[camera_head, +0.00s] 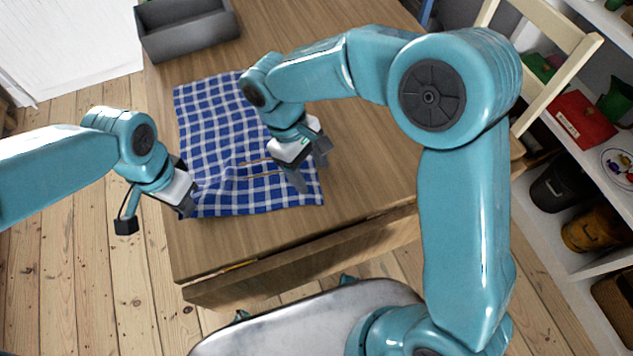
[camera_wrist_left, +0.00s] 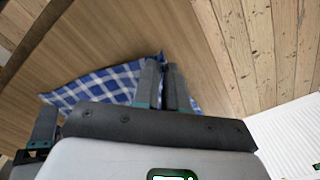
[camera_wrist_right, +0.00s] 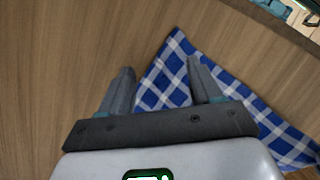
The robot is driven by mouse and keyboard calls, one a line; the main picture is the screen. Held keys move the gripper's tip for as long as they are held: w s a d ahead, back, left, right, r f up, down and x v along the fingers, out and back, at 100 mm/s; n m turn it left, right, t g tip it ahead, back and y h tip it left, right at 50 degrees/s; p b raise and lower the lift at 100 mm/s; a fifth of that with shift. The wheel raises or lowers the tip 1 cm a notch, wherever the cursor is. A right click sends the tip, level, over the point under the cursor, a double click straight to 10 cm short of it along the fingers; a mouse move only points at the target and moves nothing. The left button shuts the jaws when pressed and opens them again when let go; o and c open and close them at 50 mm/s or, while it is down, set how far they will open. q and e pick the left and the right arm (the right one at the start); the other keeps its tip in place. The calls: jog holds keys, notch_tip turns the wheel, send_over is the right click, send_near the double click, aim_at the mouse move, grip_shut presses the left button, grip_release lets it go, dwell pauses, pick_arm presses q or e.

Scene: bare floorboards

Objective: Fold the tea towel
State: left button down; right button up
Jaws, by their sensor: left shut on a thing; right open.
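The blue and white checked tea towel (camera_head: 215,130) lies spread on the wooden table, with a few creases near its front part. My left gripper (camera_head: 188,207) is at the towel's front left corner. In the left wrist view its fingers (camera_wrist_left: 168,85) are shut on the towel (camera_wrist_left: 110,85), with cloth showing on both sides. My right gripper (camera_head: 310,168) is above the towel's front right part. In the right wrist view its fingers (camera_wrist_right: 160,80) are open, with a corner of the towel (camera_wrist_right: 165,75) between and beyond them. I cannot tell whether they touch the cloth.
The wooden table (camera_head: 370,185) is bare to the right of the towel. A grey open box (camera_head: 190,35) stands at the back left of the table. A pale chair (camera_head: 555,70) and a shelf with several items stand at the right.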

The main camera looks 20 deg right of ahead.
jog(key=shift+x, duration=0.9)
jog(key=shift+s+f, duration=0.1)
grip_shut()
jog(key=shift+r, duration=2.55)
